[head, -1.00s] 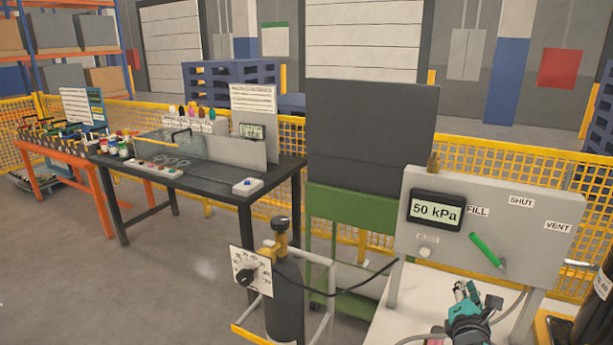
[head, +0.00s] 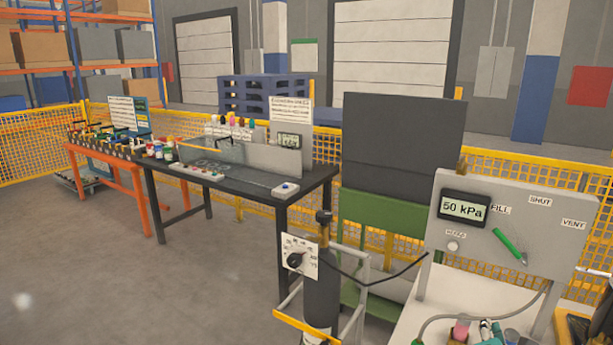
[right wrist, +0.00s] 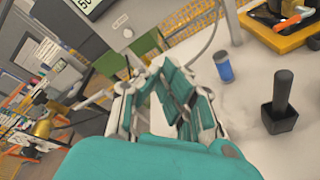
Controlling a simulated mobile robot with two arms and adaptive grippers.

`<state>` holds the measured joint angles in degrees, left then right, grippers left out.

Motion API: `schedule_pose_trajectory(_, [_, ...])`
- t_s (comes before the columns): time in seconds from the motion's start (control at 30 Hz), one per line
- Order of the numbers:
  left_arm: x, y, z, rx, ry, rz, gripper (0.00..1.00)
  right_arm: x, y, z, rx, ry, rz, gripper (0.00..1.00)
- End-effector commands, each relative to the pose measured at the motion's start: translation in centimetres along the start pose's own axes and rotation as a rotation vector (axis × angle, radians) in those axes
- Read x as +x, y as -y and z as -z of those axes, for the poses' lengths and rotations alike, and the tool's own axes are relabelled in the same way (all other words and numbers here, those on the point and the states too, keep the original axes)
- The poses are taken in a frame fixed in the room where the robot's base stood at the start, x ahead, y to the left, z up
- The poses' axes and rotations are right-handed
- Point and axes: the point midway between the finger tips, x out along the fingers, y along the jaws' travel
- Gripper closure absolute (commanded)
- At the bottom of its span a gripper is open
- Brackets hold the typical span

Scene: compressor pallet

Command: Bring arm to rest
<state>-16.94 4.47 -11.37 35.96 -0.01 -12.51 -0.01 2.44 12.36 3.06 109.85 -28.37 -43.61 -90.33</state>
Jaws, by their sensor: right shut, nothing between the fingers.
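My right gripper (head: 490,332) shows only in part at the bottom edge of the head view, in teal and grey. In the right wrist view the gripper (right wrist: 172,75) is shut and empty above a pale bench top (right wrist: 255,65). A grey panel (head: 480,240) stands behind it, with a display (head: 465,208) reading 50 kPa. The green lever (head: 508,244) on the panel slants down to the right, below the FILL, SHUT and VENT labels. My left gripper is not in view.
A small blue cylinder (right wrist: 224,68) and a black block with an upright handle (right wrist: 279,115) stand on the bench top. A dark gas cylinder (head: 321,280) stands left of the bench. A dark table (head: 250,184) is farther left. Open floor (head: 130,285) lies at left.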

Motion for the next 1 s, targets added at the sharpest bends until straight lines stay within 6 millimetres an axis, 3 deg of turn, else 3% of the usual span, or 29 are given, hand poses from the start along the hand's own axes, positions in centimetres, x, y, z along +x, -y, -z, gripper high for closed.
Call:
schedule_pose_trajectory(0.17, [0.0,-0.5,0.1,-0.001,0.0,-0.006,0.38,-2.3,2.3,2.3,0.183,-0.063,0.08,1.0])
schedule_pose_trajectory(0.37, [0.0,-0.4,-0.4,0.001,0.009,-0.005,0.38,-6.7,5.9,5.8,0.486,-0.143,0.242,1.0])
schedule_pose_trajectory(0.7, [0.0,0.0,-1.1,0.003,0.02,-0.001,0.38,-19.5,12.4,12.4,1.118,-0.179,0.733,1.0])
schedule_pose_trajectory(1.0, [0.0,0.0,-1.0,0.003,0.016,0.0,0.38,-28.4,14.8,14.7,1.42,-0.072,1.075,1.0])
